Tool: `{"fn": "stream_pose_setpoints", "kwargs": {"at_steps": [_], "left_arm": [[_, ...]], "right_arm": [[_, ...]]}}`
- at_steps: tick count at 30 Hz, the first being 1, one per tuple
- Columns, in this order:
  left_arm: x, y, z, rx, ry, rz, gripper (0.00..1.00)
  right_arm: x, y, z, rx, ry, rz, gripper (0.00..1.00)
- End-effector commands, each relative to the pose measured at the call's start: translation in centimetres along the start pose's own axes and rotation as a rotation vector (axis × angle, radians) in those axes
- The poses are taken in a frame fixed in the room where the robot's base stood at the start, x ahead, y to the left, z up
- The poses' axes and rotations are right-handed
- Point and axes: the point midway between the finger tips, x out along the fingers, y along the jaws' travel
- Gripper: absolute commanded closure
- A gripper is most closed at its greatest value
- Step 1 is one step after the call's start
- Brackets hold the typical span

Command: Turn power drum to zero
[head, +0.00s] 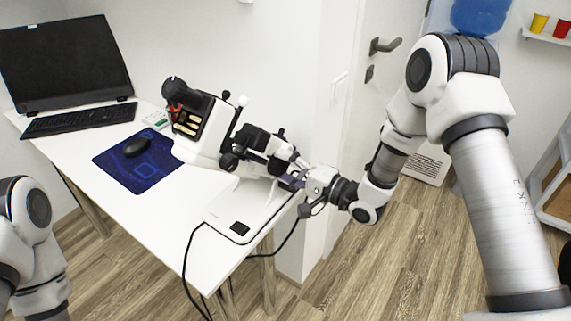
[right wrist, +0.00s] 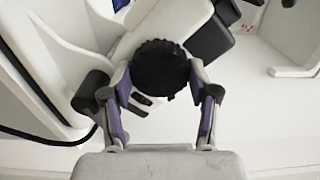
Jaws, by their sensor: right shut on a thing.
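The power drum (right wrist: 160,66) is a black round knob with a ribbed rim, in the upper middle of the right wrist view. My right gripper (right wrist: 160,82) has one finger on each side of it and is shut on it. In the head view, my right gripper (head: 291,181) reaches the near right end of the white and black eye instrument (head: 205,130); the drum cannot be made out clearly there. Any mark or scale on the drum is not readable. My left arm shows at the lower left of the head view, but its gripper is out of view.
The instrument stands on a white table (head: 150,205) with a monitor (head: 65,62), a keyboard (head: 80,119) and a mouse (head: 136,147) on a blue mat (head: 112,167). Black cables (head: 190,262) hang over the front edge. A wall and door (head: 375,85) stand close behind my right gripper.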

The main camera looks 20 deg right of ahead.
Motion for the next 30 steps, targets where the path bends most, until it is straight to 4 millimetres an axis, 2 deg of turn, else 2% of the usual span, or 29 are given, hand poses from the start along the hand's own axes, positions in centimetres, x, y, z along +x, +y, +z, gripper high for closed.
{"fn": "stream_pose_setpoints", "kwargs": {"at_steps": [13, 14, 15, 16, 30], "left_arm": [[-0.06, 0.00, 0.00, 0.000, 0.000, 0.000, 1.00], [-0.06, 0.00, 0.00, 0.000, 0.000, 0.000, 1.00], [-0.06, 0.00, 0.00, 0.000, 0.000, 0.000, 1.00], [-0.06, 0.00, 0.00, 0.000, 0.000, 0.000, 1.00], [0.11, 0.00, -0.01, 0.000, 0.000, 0.000, 1.00]], "right_arm": [[0.03, -0.05, -0.03, 0.010, 0.000, -0.001, 0.75], [0.03, -0.05, -0.03, 0.010, 0.000, -0.001, 0.33], [0.03, -0.04, -0.03, 0.010, 0.000, -0.001, 0.19], [0.03, -0.04, -0.03, 0.010, 0.000, -0.001, 0.14], [0.00, 0.12, 0.00, -0.002, 0.000, 0.001, 0.14]]}}
